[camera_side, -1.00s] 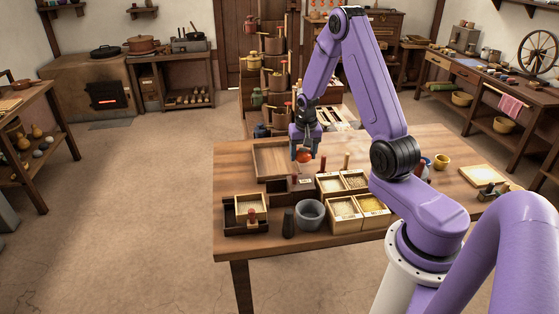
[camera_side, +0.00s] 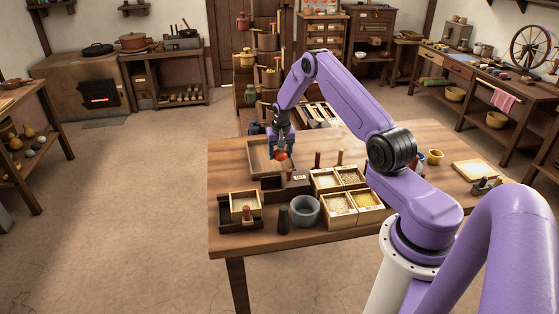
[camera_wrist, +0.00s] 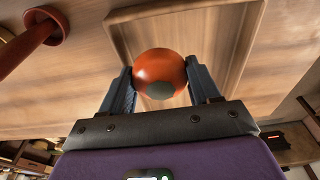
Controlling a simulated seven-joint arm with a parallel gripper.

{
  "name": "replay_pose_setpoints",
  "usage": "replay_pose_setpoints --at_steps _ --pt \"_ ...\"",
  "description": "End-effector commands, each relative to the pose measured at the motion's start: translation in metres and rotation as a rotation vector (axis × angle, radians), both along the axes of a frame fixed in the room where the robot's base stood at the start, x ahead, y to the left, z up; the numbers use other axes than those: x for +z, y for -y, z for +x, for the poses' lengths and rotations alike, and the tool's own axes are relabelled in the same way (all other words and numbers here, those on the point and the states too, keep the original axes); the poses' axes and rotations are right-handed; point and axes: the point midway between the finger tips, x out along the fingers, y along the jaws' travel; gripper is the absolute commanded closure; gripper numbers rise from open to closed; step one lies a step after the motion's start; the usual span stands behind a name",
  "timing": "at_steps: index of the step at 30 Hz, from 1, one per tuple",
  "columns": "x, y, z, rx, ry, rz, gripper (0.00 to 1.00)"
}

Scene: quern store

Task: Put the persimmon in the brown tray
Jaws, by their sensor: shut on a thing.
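My gripper (camera_side: 281,155) is shut on the persimmon (camera_side: 281,156), an orange-red round fruit with a dark calyx patch. In the wrist view the persimmon (camera_wrist: 160,74) sits between the two fingers of my gripper (camera_wrist: 160,82). The brown tray (camera_side: 256,160) is a shallow wooden tray at the table's back left. The persimmon shows over the tray's right part in the side view; its exact height above the tray is hard to tell. The tray (camera_wrist: 123,50) also shows behind the fruit in the wrist view.
In front of the tray stand a small dark box (camera_side: 272,183), grain-filled boxes (camera_side: 340,203), a grey bowl (camera_side: 305,211) and a dark tray (camera_side: 226,213) holding a light box (camera_side: 245,204).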

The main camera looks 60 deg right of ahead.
Motion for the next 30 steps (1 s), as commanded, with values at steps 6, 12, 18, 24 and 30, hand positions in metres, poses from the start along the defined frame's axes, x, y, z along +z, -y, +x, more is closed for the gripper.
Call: replay_pose_setpoints --at_steps 6,12,18,24,30 --pt "-0.010 0.003 0.006 0.000 -0.001 0.001 0.71" --pt "-0.035 0.003 0.005 -0.001 -0.001 0.001 0.71" --pt "-0.038 0.003 0.005 -0.001 0.001 -0.001 0.71" --pt "-0.039 0.003 0.005 -0.001 0.000 0.000 0.71" --pt "-0.041 0.003 0.005 -0.001 0.000 0.000 0.28"
